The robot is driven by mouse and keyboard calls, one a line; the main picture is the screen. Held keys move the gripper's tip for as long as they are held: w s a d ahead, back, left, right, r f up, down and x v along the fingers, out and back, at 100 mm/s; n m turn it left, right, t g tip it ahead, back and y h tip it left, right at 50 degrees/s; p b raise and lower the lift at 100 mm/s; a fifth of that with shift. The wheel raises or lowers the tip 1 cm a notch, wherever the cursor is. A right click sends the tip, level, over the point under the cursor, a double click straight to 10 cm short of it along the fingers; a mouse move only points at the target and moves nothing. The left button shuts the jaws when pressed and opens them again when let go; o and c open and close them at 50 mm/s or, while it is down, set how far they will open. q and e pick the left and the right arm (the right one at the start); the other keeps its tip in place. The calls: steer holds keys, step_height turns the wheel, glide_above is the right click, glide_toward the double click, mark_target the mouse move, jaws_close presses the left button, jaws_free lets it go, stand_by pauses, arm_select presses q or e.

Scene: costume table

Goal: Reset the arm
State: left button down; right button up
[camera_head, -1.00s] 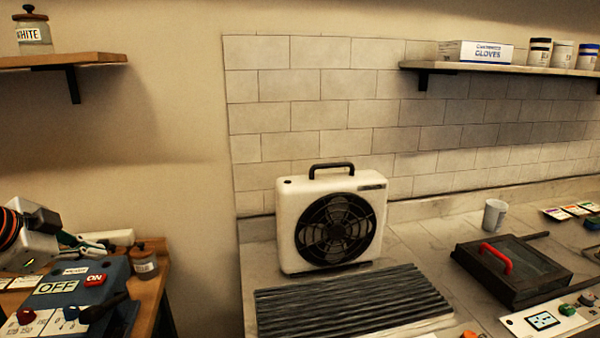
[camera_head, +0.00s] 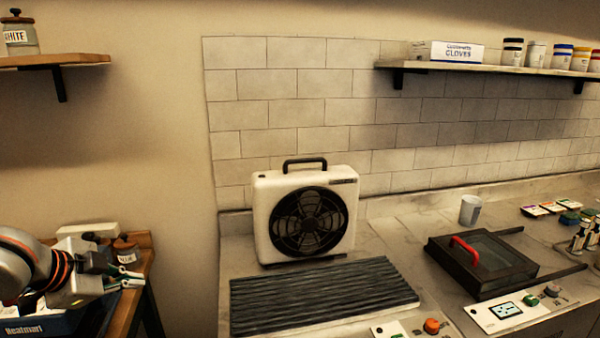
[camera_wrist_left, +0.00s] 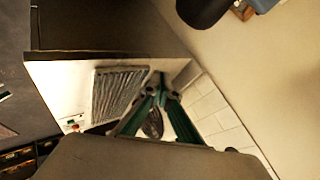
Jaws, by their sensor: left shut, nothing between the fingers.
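My left gripper (camera_head: 132,279) is at the lower left of the head view, in front of the wooden bench, with its arm coming in from the left edge. Its green-edged fingers are together with nothing between them. In the left wrist view, the fingers (camera_wrist_left: 160,80) meet at the tips, with the corrugated mat, the fan and wall tiles far beyond them. My right gripper does not show in any view.
A wooden bench (camera_head: 138,289) with a lidded jar (camera_head: 124,250) and a blue machine (camera_head: 28,327) is by my left arm. A white fan (camera_head: 305,219), dark corrugated mat (camera_head: 320,293), cup (camera_head: 470,209) and red-handled black press (camera_head: 483,262) are on the counter. Shelves hang above.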

arm_select(q)
steer(key=s+d+f+t, duration=0.1)
steer(key=s+d+f, duration=0.3)
steer(key=d+f, duration=0.8)
steer(key=s+a+f+n+g+y, duration=0.1)
steer(key=s+a+f+n+y, duration=0.2)
steer(key=s+a+f, duration=0.4)
steer(key=s+a+f+n+g+y, duration=0.2)
steer(key=s+f+y, duration=0.15)
steer(key=s, duration=0.55)
steer(key=d+f+n+t+h, duration=0.3)
steer(key=d+f+h, duration=0.3)
steer(key=d+f, duration=0.7)
step_height(320, 180, down, 5)
steer(key=shift+w+d+r+n, duration=0.2)
steer(key=shift+d+n, duration=0.1)
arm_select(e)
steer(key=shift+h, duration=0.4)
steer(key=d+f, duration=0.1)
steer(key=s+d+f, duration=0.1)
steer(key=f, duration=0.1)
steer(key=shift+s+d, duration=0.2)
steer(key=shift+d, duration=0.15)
arm_select(q)
steer(key=shift+h, duration=0.25)
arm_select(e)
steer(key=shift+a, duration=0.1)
